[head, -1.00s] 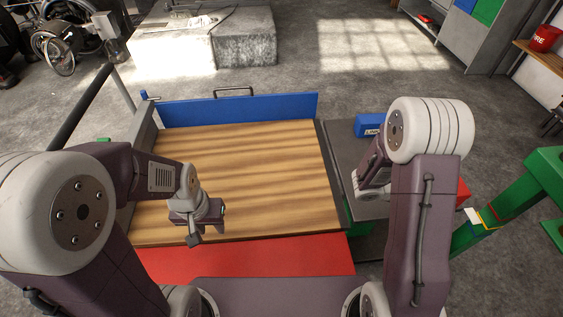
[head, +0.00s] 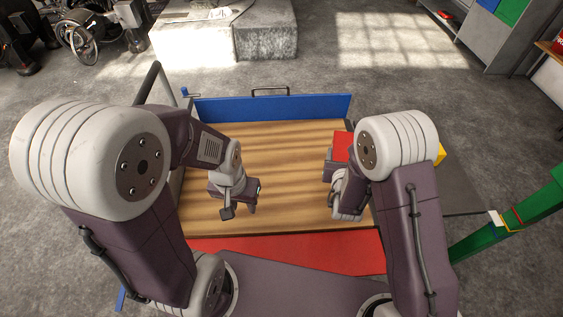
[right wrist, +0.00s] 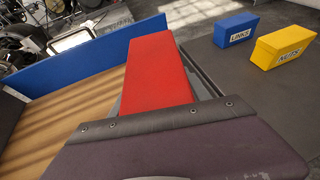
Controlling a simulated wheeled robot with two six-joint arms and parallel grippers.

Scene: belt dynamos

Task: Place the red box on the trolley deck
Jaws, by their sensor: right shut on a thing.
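The red box (head: 343,147) is in my right gripper (head: 342,176), at the right side of the trolley deck (head: 285,170). In the right wrist view the red box (right wrist: 156,72) stretches ahead of the gripper body and overlaps the deck's right edge; the fingertips are hidden. I cannot tell how high the box is above the deck. The deck is striped wood with a blue panel at the back and a red strip in front. My left gripper (head: 240,208) is over the deck's left part, its fingers apart and empty.
A grey surface (right wrist: 228,75) beside the trolley on the right holds a blue LINKS box (right wrist: 238,30) and a yellow NUTS box (right wrist: 282,47). A green frame (head: 510,222) stands further right. The middle of the deck is bare.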

